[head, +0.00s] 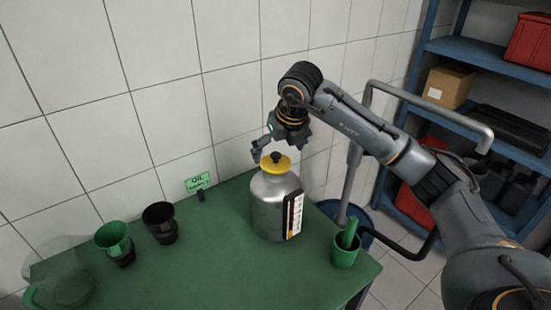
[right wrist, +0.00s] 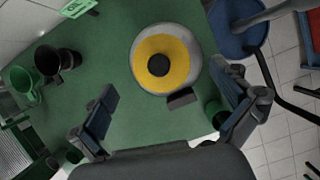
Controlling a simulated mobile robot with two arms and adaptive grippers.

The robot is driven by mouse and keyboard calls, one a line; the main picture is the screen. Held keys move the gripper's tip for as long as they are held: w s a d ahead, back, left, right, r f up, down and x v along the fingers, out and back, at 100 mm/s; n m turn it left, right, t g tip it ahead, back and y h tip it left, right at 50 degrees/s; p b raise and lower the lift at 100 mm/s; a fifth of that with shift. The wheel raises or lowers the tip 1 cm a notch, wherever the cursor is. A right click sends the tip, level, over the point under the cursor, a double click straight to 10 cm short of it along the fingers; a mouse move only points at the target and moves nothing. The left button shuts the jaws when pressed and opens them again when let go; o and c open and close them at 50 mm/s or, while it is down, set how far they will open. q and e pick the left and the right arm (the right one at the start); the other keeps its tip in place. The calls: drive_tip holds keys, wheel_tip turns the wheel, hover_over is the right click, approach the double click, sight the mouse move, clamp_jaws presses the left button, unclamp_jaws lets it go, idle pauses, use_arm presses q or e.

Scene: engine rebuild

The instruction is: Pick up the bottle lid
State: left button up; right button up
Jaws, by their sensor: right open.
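The bottle lid (head: 275,163) is yellow with a black knob on top and sits on a grey metal bottle (head: 270,205) standing upright on the green table. The right wrist view shows the lid (right wrist: 176,62) from above, with the bottle's rim around it. My right gripper (head: 268,150) is open and empty, just above the lid in the head view. In the right wrist view its two fingers (right wrist: 170,112) are spread apart, with the lid ahead of them. My left gripper is in neither view.
A green table (head: 210,262) holds a green funnel (head: 115,240), a black funnel (head: 160,222), an "OIL" sign (head: 199,183), a clear jug (head: 65,270) and a green cup (head: 345,250). A blue drum (head: 355,215) and blue shelves (head: 480,58) stand at right.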

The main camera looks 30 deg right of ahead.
sight(277, 156)
drive_tip(key=x, duration=0.3)
drive_tip(key=shift+d+f+p, duration=0.1)
drive_tip(key=shift+f+p, duration=0.05)
drive_tip(key=shift+p, duration=0.25)
drive_tip(key=shift+c, duration=0.4)
drive_tip(key=c, duration=0.9)
drive_tip(key=shift+c, duration=0.2)
